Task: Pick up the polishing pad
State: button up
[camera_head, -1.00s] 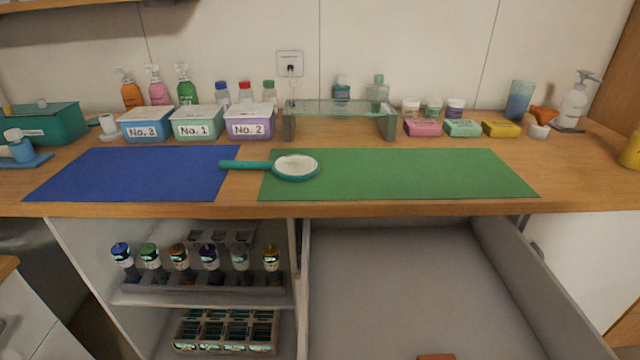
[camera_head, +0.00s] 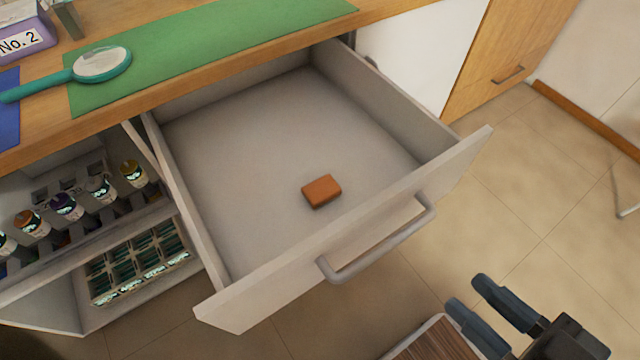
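A small orange-brown block (camera_head: 321,191), which looks like the polishing pad, lies on the floor of the open drawer (camera_head: 260,150), near its front panel. My gripper (camera_head: 463,292) shows at the bottom right, outside the drawer and to the right of and below its handle. Its two dark fingers are spread apart, with nothing seen between them. The gripper is well apart from the block.
The drawer's front panel and handle (camera_head: 378,243) stand between my gripper and the block. The counter with a green mat (camera_head: 190,50) and a teal hand mirror (camera_head: 103,64) is above. An open shelf with several bottles (camera_head: 66,206) is at left. Tiled floor (camera_head: 540,180) is clear at right.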

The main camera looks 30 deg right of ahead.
aim_at(324, 190)
jog(key=i+u, duration=0.15)
jog(key=u, duration=0.2)
jog(key=i+u, duration=0.1)
jog(key=u, duration=0.25)
jog(key=i+l+u, duration=0.1)
jog(key=u, duration=0.25)
